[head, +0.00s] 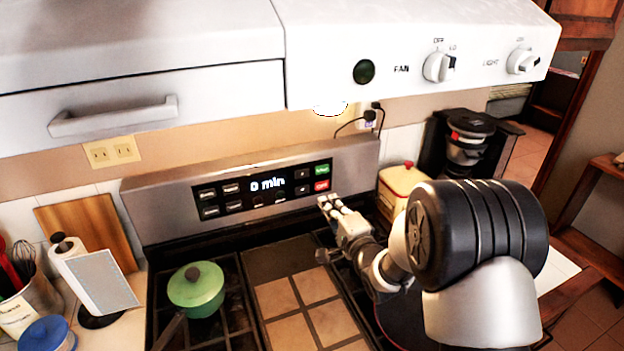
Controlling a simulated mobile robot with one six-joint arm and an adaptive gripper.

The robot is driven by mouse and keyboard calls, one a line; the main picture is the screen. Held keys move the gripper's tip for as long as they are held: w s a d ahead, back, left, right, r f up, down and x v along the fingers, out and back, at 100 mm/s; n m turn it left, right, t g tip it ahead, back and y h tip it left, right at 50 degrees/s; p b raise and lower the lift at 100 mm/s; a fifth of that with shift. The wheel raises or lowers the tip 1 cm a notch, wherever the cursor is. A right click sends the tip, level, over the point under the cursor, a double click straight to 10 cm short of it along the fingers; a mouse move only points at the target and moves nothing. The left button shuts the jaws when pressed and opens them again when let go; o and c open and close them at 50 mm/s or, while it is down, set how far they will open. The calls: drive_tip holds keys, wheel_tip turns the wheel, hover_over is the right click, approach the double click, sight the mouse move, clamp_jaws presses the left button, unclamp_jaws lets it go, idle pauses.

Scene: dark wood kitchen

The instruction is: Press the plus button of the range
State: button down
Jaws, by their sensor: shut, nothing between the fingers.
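The range's control panel (262,190) is on the backsplash behind the cooktop, with a lit display (267,184) reading "0 min". Dark buttons sit left of the display. Right of it are small dark buttons (303,181), a green button (321,169) and a red button (321,185). The labels on the small buttons are too small to read, so I cannot tell which is the plus. My gripper (328,203) is shut and empty, its fingertips just below the right end of the panel. I cannot tell whether they touch it.
A green lidded pot (196,288) stands on the left burners. A red and cream canister (402,182) and a coffee maker (466,140) stand right of the range. The white range hood (420,50) overhangs above. The middle of the cooktop (305,296) is clear.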

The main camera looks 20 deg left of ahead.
sight(307, 171)
drive_tip(key=b+x, duration=0.2)
drive_tip(key=x, duration=1)
drive_tip(key=shift+f, duration=0.1)
drive_tip(key=shift+w+a, duration=0.35)
drive_tip(key=shift+w, duration=0.05)
drive_tip(key=shift+w+a, duration=0.15)
drive_tip(key=shift+w, duration=0.1)
drive_tip(key=shift+w+a+r, duration=0.2)
drive_tip(key=shift+r, duration=0.1)
